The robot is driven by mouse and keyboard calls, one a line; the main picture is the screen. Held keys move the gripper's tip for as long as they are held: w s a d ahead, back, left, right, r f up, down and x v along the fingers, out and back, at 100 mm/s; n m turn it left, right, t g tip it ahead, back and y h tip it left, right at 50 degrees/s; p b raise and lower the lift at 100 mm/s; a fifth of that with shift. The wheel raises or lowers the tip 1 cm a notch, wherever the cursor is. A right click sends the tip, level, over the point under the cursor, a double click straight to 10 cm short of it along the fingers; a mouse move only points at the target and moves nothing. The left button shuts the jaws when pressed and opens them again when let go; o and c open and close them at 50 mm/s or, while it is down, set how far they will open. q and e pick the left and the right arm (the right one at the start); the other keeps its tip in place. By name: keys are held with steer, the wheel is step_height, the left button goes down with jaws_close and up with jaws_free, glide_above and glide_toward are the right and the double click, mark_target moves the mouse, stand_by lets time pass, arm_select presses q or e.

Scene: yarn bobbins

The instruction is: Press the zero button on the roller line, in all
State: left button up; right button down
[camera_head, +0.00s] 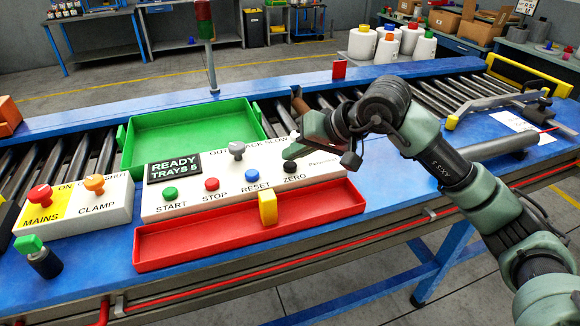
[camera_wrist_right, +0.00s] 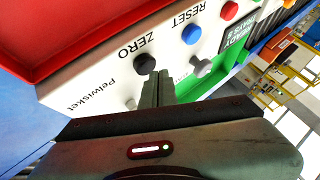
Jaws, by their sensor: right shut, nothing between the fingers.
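The zero button (camera_head: 290,167) is a black round knob at the right end of the white control panel (camera_head: 190,209), above the printed word ZERO. It also shows in the right wrist view (camera_wrist_right: 145,63). My right gripper (camera_head: 290,153) is shut and empty, with its fingertips close above or beside the button. In the right wrist view the shut fingers (camera_wrist_right: 158,78) partly overlap the button's edge; I cannot tell whether they touch it. The panel's display (camera_head: 174,168) reads READY TRAYS 5. My left gripper is out of view.
Blue (camera_head: 252,176), red (camera_head: 212,184) and green (camera_head: 170,193) buttons and a grey lever (camera_head: 237,149) share the panel.

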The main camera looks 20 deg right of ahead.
mark_target(294, 166)
steer(key=shift+f+b, duration=0.65)
steer(key=shift+b, duration=0.05)
stand_by(0.9)
steer(key=shift+r, duration=0.1)
steer(key=shift+r+p, duration=0.45)
steer(key=shift+r, duration=0.45)
steer(key=shift+r, duration=0.1)
steer(key=shift+r+p, duration=1.3)
steer(key=shift+r, duration=1.1)
